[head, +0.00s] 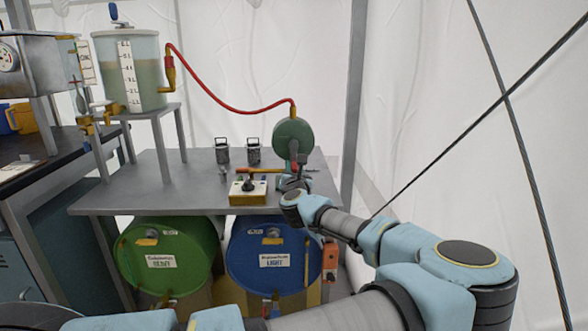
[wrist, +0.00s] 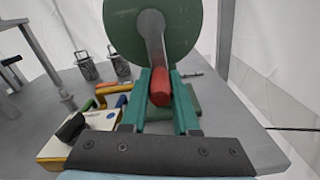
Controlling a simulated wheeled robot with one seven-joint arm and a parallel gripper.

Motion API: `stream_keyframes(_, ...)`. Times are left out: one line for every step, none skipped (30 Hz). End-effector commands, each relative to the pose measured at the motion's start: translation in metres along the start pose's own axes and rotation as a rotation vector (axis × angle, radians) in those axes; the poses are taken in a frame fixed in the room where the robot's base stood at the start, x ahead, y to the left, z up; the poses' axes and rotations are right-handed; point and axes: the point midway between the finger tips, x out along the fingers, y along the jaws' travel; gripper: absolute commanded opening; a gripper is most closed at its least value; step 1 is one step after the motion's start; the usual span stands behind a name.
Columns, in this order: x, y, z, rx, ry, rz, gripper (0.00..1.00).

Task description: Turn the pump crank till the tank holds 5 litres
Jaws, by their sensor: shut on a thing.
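The pump (head: 293,134) is a green round housing on the grey bench. It also shows large in the wrist view (wrist: 125,30). Its grey crank arm (wrist: 155,45) points down from the hub and ends in a red handle (wrist: 160,92). My gripper (wrist: 164,77) is shut on the red handle, one green finger on each side. In the head view my gripper (head: 297,182) is in front of the pump, and the handle is mostly hidden.
A red hose (head: 222,103) joins tank and pump. A cream box with a black knob (head: 240,198) and two metal canisters (head: 222,150) stand on the bench (head: 140,185). Green (head: 165,285) and blue (head: 250,285) drums lie below. Dark ropes (head: 460,130) cross at right.

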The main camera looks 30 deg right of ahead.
Motion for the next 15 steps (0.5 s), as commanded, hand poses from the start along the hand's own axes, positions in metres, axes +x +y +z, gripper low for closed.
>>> stream_keyframes(-0.0001,0.0000,0.0000,0.000,0.000,0.000,0.13)
stream_keyframes(-0.0001,0.0000,0.0000,0.000,0.000,0.000,0.10)
stream_keyframes(-0.0001,0.0000,0.0000,0.000,0.000,0.000,0.05)
stream_keyframes(-0.0001,0.0000,0.0000,0.000,0.000,0.000,0.02)
stream_keyframes(-0.0001,0.0000,0.0000,0.000,0.000,0.000,0.00)
stream_keyframes(-0.0001,0.0000,0.0000,0.000,0.000,0.000,0.00)
stream_keyframes(-0.0001,0.0000,0.0000,0.000,0.000,0.000,0.00)
stream_keyframes(-0.0001,0.0000,0.0000,0.000,0.000,0.000,0.00)
stream_keyframes(-0.0001,0.0001,0.0000,0.000,0.000,0.000,0.00)
stream_keyframes(-0.0001,0.0001,0.0000,0.000,0.000,0.000,0.00)
stream_keyframes(-0.0001,0.0001,0.0000,0.000,0.000,0.000,0.00)
stream_keyframes(-0.0001,0.0001,0.0000,0.000,0.000,0.000,0.00)
stream_keyframes(-0.0001,0.0001,0.0000,0.000,0.000,0.000,0.00)
stream_keyframes(-0.0001,0.0001,0.0000,0.000,0.000,0.000,0.00)
stream_keyframes(-0.0001,0.0001,0.0000,0.000,0.000,0.000,0.00)
